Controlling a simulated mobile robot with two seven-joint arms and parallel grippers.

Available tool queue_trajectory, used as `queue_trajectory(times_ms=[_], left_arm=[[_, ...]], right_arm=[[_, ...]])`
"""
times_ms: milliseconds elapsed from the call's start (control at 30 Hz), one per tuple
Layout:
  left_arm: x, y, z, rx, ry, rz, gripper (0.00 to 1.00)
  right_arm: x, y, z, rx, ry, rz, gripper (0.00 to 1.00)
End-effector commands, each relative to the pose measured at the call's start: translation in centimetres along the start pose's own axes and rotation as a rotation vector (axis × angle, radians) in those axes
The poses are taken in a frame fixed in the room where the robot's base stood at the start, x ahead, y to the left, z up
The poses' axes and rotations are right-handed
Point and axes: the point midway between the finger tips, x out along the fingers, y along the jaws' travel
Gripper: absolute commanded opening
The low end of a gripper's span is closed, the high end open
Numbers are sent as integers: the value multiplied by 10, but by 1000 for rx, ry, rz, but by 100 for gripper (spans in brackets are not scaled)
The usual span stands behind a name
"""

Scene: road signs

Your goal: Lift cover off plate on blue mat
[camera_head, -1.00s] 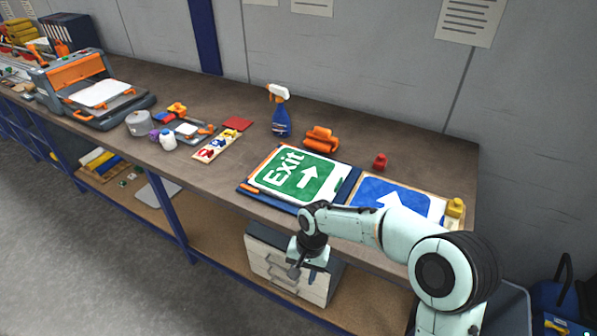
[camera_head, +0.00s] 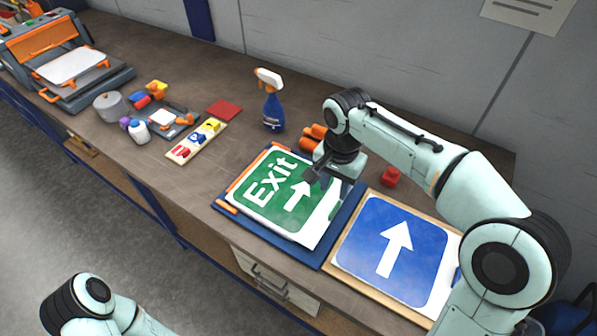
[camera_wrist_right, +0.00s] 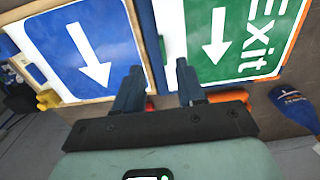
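A green Exit sign sheet (camera_head: 271,196) with a white border lies on the blue mat (camera_head: 326,252) near the table's front edge. I cannot tell which layer is the cover and which is the plate. My right gripper (camera_head: 328,185) is over the sheet's right part and hides some of it; I cannot tell whether it touches. That view also shows the Exit sheet (camera_wrist_right: 241,38) and a strip of the mat (camera_wrist_right: 148,32). My left gripper is out of view.
A blue arrow sign (camera_head: 391,250) lies on a board right of the mat. Behind are an orange roller-like object (camera_head: 311,137), a red piece (camera_head: 390,177) and a spray bottle (camera_head: 272,108). A strip of small coloured pieces (camera_head: 197,141) lies left.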

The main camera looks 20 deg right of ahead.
Motion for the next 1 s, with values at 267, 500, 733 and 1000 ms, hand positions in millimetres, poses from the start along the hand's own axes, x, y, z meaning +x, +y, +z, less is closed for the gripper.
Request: queue_trajectory(times_ms=[267,500,733,1000], left_arm=[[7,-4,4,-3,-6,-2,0],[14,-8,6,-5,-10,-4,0],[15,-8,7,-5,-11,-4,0],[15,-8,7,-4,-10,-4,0]], right_arm=[[27,1,0,0,-3,5,39],[70,1,0,0,-3,3,39],[86,0,-1,-1,-2,2,39],[124,1,-8,-1,-3,3,39]])
